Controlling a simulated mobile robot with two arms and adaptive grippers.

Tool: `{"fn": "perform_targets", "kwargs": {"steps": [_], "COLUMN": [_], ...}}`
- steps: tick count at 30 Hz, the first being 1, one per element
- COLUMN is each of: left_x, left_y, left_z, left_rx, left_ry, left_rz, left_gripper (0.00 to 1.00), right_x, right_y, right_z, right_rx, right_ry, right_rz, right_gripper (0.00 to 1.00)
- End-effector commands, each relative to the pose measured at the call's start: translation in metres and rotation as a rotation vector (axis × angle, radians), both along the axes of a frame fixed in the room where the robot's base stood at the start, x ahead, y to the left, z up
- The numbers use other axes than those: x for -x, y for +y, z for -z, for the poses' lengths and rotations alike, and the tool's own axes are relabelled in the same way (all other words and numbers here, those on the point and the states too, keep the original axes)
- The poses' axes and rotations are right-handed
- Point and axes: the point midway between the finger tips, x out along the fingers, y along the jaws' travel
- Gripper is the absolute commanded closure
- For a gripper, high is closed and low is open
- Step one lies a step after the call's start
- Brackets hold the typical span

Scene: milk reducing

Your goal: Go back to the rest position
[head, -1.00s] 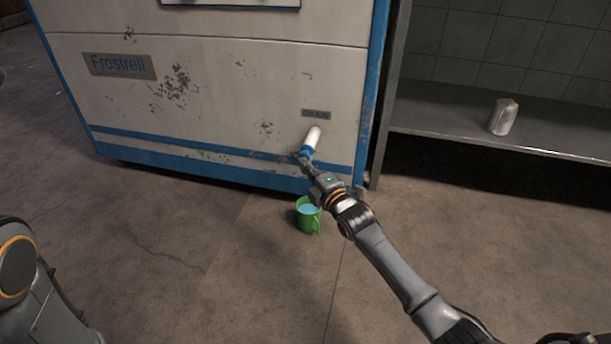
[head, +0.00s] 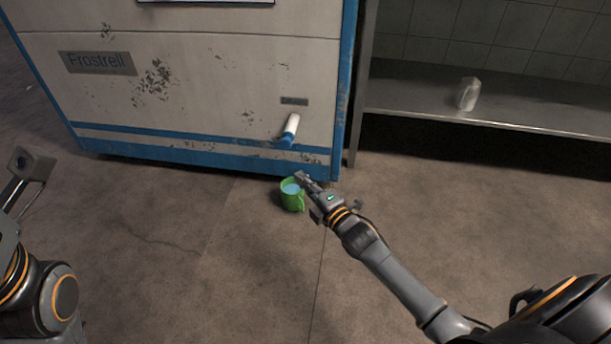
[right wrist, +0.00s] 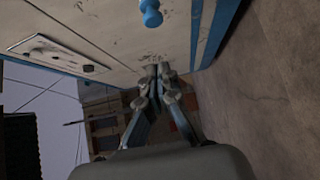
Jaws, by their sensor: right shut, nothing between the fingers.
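My right gripper (head: 303,178) is shut and empty in the head view, a little below the blue-tipped drain spout and apart from it. In the right wrist view its fingertips (right wrist: 158,70) are together with nothing between them. The white drain spout (head: 291,126) with a blue end sticks out of the machine front; its blue end also shows in the right wrist view (right wrist: 151,14). A green mug (head: 291,198) with pale blue liquid stands on the floor just left of the right gripper. My left arm shows at the left edge; its gripper is not clearly visible.
The large white and blue Frostrell machine (head: 215,75) stands at the back. A metal shelf (head: 420,98) to its right holds a pale can-like container (head: 468,94). The floor (head: 190,270) in front is open.

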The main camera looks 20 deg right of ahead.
Motion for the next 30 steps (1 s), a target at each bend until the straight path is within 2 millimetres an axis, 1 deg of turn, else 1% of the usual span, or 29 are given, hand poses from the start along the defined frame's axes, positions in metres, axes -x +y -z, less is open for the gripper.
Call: {"fn": "perform_targets", "kwargs": {"steps": [3,8,11,13,14,15,17,18,20,21,23,24,26,27,30], "left_x": [-0.003,-0.003,-0.005,-0.007,-0.009,-0.011,-0.014,-0.015,-0.017,-0.019,-0.020,-0.020,-0.020,-0.019,-0.018], "left_y": [0.000,0.000,0.001,0.001,0.001,0.001,0.002,0.003,0.003,0.004,0.004,0.005,0.006,0.006,0.007], "left_z": [0.001,0.003,0.002,0.003,0.003,0.004,0.007,0.009,0.013,0.015,0.019,0.022,0.025,0.028,0.033], "left_rx": [0.001,0.002,0.002,0.003,0.003,0.004,0.005,0.007,0.009,0.010,0.012,0.013,0.016,0.017,0.020], "left_ry": [0.014,0.018,0.028,0.044,0.054,0.069,0.093,0.110,0.135,0.153,0.176,0.194,0.218,0.231,0.258], "left_rz": [0.001,0.001,0.002,0.003,0.003,0.003,0.004,0.006,0.007,0.008,0.009,0.010,0.012,0.013,0.014], "left_gripper": [0.32,0.32,0.32,0.32,0.32,0.32,0.32,0.32,0.32,0.32,0.32,0.32,0.32,0.32,0.32], "right_x": [0.008,0.010,0.014,0.021,0.026,0.034,0.049,0.061,0.082,0.096,0.119,0.136,0.161,0.177,0.211], "right_y": [-0.002,-0.001,0.009,0.024,0.032,0.044,0.063,0.075,0.090,0.098,0.107,0.112,0.116,0.117,0.116], "right_z": [-0.001,-0.001,-0.016,-0.040,-0.054,-0.076,-0.114,-0.140,-0.180,-0.206,-0.245,-0.271,-0.307,-0.328,-0.369], "right_rx": [-0.001,-0.004,-0.048,-0.127,-0.173,-0.246,-0.371,-0.461,-0.596,-0.682,-0.811,-0.895,-1.014,-1.083,-1.221], "right_ry": [0.001,-0.003,-0.028,-0.068,-0.093,-0.129,-0.189,-0.230,-0.290,-0.327,-0.383,-0.419,-0.470,-0.499,-0.558], "right_rz": [0.001,-0.001,-0.019,-0.050,-0.070,-0.101,-0.158,-0.203,-0.275,-0.323,-0.404,-0.460,-0.547,-0.603,-0.725], "right_gripper": [1.00,1.00,1.00,1.00,1.00,1.00,1.00,1.00,1.00,1.00,1.00,1.00,1.00,1.00,1.00]}}
